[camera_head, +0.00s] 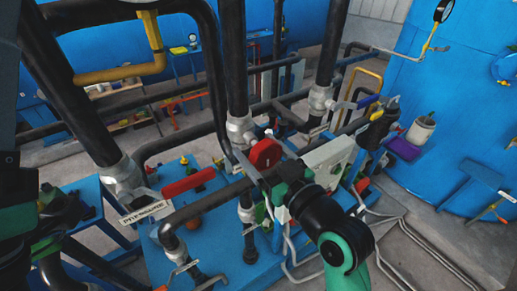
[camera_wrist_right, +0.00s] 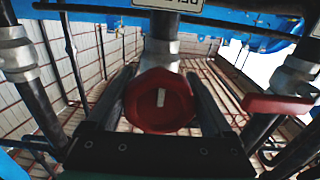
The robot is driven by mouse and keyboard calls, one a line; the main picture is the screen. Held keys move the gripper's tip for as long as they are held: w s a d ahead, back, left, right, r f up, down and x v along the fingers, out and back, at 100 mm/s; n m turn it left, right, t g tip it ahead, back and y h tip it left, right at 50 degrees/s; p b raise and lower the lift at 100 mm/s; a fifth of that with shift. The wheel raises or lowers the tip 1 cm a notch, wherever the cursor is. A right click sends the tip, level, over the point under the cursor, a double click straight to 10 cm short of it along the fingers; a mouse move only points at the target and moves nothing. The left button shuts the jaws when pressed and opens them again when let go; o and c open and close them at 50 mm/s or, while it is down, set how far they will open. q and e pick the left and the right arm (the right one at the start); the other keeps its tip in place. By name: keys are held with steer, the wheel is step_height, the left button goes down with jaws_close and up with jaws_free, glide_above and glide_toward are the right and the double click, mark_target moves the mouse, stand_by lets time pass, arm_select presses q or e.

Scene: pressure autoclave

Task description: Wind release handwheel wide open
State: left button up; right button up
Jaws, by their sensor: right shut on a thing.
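The red handwheel (camera_head: 265,153) is in the middle of the head view, among dark pipes. In the right wrist view the red handwheel (camera_wrist_right: 158,112) is faceted, with a white mark on its face. My right gripper (camera_head: 258,157) comes in from the lower right and is shut on the handwheel. In the wrist view, the fingers of my right gripper (camera_wrist_right: 160,88) lie on either side of the wheel. My left arm shows dark at the left edge of the head view; its fingers cannot be made out clearly.
A red lever handle (camera_head: 188,184) and a PRESSURE label (camera_head: 145,211) are left of the wheel. The lever also shows in the wrist view (camera_wrist_right: 278,104). Thick dark pipes (camera_head: 233,65) rise close behind.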

steer(key=o, duration=1.1)
steer(key=p+v, duration=0.8)
steer(key=v, duration=0.3)
steer(key=shift+s+d, duration=0.15)
steer(key=shift+s, duration=0.15)
